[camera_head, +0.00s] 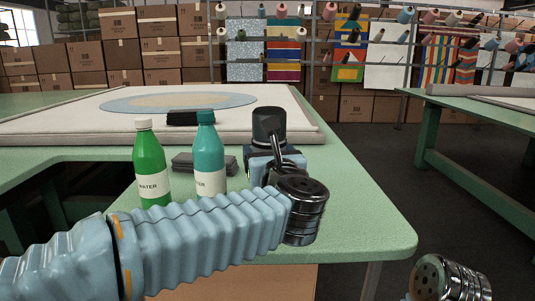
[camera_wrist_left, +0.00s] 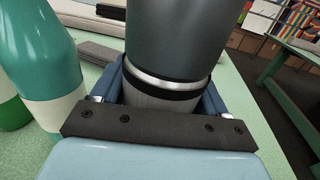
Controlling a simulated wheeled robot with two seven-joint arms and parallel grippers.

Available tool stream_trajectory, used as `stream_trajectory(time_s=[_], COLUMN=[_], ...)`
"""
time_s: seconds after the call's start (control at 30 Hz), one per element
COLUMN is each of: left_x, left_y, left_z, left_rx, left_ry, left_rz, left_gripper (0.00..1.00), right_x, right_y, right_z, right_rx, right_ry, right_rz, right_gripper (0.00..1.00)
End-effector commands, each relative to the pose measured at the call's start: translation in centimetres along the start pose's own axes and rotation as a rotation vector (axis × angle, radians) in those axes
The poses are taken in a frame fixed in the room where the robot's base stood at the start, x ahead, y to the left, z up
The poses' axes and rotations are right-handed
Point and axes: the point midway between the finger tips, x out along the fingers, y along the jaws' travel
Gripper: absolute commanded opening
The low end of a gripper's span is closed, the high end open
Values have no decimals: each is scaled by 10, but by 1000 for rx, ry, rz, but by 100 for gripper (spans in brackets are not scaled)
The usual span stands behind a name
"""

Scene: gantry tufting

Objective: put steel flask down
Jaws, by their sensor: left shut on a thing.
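The dark steel flask (camera_head: 268,124) stands upright near the right part of the green table, its black cap on top. My left gripper (camera_head: 264,164) is shut around its lower part. In the left wrist view the flask's grey body (camera_wrist_left: 178,38), with a bright steel ring and a dark band, sits between the blue jaws (camera_wrist_left: 160,90). The gripper hides its base, so I cannot tell whether it touches the table. My right gripper is not in view.
A teal bottle (camera_head: 208,150) and a green bottle (camera_head: 149,160) stand left of the flask. Grey folded cloth (camera_head: 193,163) lies behind them. A pale tufting frame (camera_head: 60,124) covers the table's back. The green tabletop (camera_head: 352,205) is clear to the right, up to its edge.

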Motion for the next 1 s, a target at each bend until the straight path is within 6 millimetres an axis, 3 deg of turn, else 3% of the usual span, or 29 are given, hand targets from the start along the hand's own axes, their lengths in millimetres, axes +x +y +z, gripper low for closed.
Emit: stream_trajectory(time_s=[0.23,0.27,0.4,0.77,1.0], left_x=[0,0,0,0,-49], left_y=[0,0,0,0,-1], left_z=[-3,-2,-2,4,-1], left_rx=[-1,0,1,1,-2], left_ry=[-2,0,0,0,-1], left_rz=[0,0,0,0,-5], left_gripper=[25,78,99,99,99], right_x=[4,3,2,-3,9], right_y=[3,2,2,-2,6], right_z=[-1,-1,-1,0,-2], right_rx=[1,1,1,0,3], right_ry=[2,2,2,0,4], right_rz=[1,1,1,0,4], right_gripper=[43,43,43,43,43])
